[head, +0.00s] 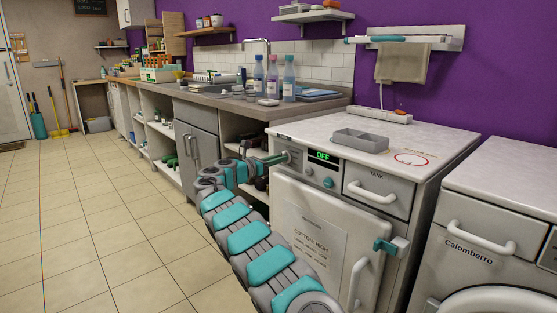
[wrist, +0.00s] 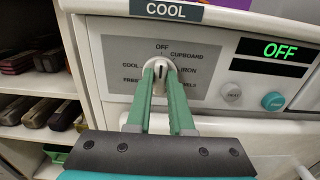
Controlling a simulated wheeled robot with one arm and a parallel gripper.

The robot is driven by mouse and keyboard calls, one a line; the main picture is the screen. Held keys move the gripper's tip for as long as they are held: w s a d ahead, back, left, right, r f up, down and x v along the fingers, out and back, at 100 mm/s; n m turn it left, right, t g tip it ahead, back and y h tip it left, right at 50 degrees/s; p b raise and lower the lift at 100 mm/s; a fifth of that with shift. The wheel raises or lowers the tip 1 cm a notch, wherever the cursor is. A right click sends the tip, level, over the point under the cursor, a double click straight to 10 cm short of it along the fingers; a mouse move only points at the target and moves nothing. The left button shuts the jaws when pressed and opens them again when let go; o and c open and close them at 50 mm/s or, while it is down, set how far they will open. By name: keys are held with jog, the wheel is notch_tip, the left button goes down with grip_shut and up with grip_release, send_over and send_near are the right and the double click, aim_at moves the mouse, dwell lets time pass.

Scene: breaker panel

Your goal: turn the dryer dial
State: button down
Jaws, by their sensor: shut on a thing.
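The dryer dial (wrist: 161,64) is a white knob on a grey panel in the wrist view. Labels around it read OFF at top, CUPBOARD, IRON, COOL and others partly hidden. Its dark mark points up, roughly toward OFF. My gripper (wrist: 161,78) is shut on the dial, with one green finger on each side. In the head view my gripper (head: 279,158) reaches the dryer's upper left front and largely hides the dial. The dryer display (head: 323,156) reads OFF in green; it also shows in the wrist view (wrist: 265,49).
A white button (wrist: 231,91) and a teal button (wrist: 273,101) sit right of the dial. A COOL label (wrist: 166,10) is above. The dryer door (head: 302,215) carries a paper note (head: 316,246). A grey tray (head: 360,141) stands on top. Open floor (head: 90,220) lies left.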

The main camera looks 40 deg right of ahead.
jog(key=shift+m, duration=0.3)
jog(key=shift+s+f+m+b, duration=0.15)
jog(key=shift+m+b, duration=2.15)
jog(key=shift+m, duration=1.55)
jog(key=shift+f+m+b, duration=0.15)
jog(key=shift+m+b, duration=2.2)
jog(key=shift+m, duration=1.45)
jog(key=shift+s+f+m+b, duration=0.15)
jog(key=shift+m+b, duration=2.15)
jog(key=shift+m, duration=1.55)
jog(key=shift+w+d, duration=0.1)
jog(key=c, duration=0.8)
grip_release()
jog(key=shift+r, duration=0.1)
